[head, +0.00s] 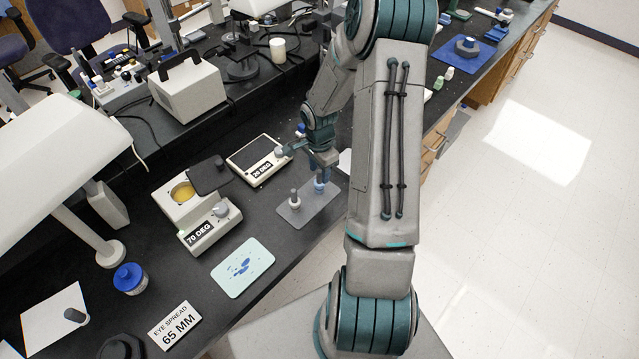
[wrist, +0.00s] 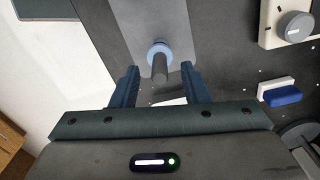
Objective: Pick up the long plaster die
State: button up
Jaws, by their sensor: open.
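A die with a blue collar and a dark grey post (wrist: 159,68) stands on a grey mat (wrist: 128,22) in the wrist view. In the head view its blue part (head: 319,187) shows below my gripper (head: 321,166). In the wrist view my gripper (wrist: 160,76) is open, its two blue fingers on either side of the post with gaps showing. A second die, grey-topped with a pale base (head: 295,202), stands on the same mat to the left in the head view. I cannot tell from the frames which one is the long plaster die.
Left of the mat (head: 312,213) are a "70 DEG" device (head: 212,221) and a "20 DEG" hotplate-like device (head: 240,152). A pale green tray (head: 243,284) with blue pieces lies nearer. The wrist view shows a white-and-blue block (wrist: 279,93) at right. The bench edge is close to the mat.

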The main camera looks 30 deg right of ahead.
jog(key=shift+f, duration=1.4)
grip_shut()
jog(key=shift+r, duration=0.15)
jog(key=shift+r, duration=0.6)
jog(key=r, duration=0.2)
jog(key=d+r+b, duration=0.1)
jog(key=shift+s, duration=0.25)
jog(key=s+d+r+b, duration=0.1)
jog(key=s+d+r, duration=0.3)
jog(key=d, duration=0.5)
notch_tip(320, 180, up, 3)
jog(key=shift+s+d+f+b, duration=0.2)
jog(key=shift+s+d+b, duration=0.05)
jog(key=shift+s+b, duration=0.15)
